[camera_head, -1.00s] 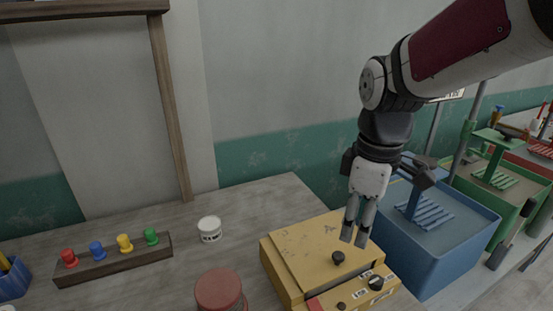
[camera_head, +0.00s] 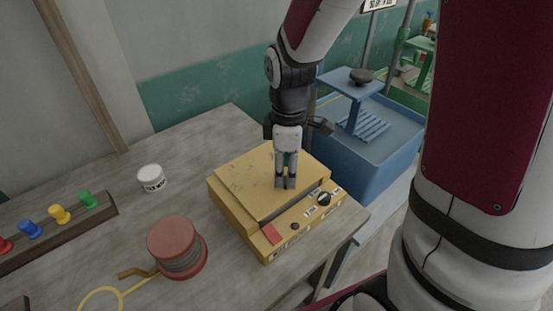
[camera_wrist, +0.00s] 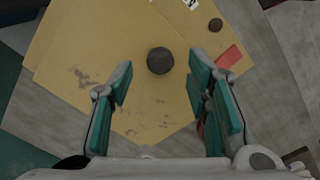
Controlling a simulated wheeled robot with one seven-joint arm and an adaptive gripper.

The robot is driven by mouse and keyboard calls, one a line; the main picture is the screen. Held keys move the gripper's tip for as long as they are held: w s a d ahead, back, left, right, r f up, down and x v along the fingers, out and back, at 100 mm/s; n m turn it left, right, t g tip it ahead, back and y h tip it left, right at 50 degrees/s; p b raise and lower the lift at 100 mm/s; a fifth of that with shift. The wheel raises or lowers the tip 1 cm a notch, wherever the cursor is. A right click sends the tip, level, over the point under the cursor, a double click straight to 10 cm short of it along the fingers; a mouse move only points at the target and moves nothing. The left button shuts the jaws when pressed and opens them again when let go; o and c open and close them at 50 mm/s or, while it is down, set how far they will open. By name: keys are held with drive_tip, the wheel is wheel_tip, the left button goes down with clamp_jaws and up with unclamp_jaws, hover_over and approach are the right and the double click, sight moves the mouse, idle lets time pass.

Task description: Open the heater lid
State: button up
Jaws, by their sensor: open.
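The yellow heater (camera_head: 311,213) sits on the table with its flat lid (camera_head: 243,182) lying closed on top. A dark round lid knob (camera_wrist: 160,60) shows in the wrist view, upright on the lid. In the head view the knob is hidden behind my fingers. My gripper (camera_head: 286,184) points down over the lid near its front edge. In the wrist view my gripper (camera_wrist: 160,85) is open and empty, with the knob between the lines of its fingers and a little ahead of the tips. I cannot tell the exact height above the lid.
A red-lidded spool-like can (camera_head: 178,248) stands left of the heater, with a white jar (camera_head: 151,178) behind it. A peg rack (camera_head: 60,232) lies far left. A blue tub (camera_head: 370,145) stands behind right. The heater front has a dark dial (camera_head: 323,198) and a red patch (camera_head: 272,233).

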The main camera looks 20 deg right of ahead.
drive_tip(key=shift+f, duration=1.3)
drive_tip(key=shift+c, duration=0.6)
clamp_jaws()
drive_tip(key=shift+r, duration=0.15)
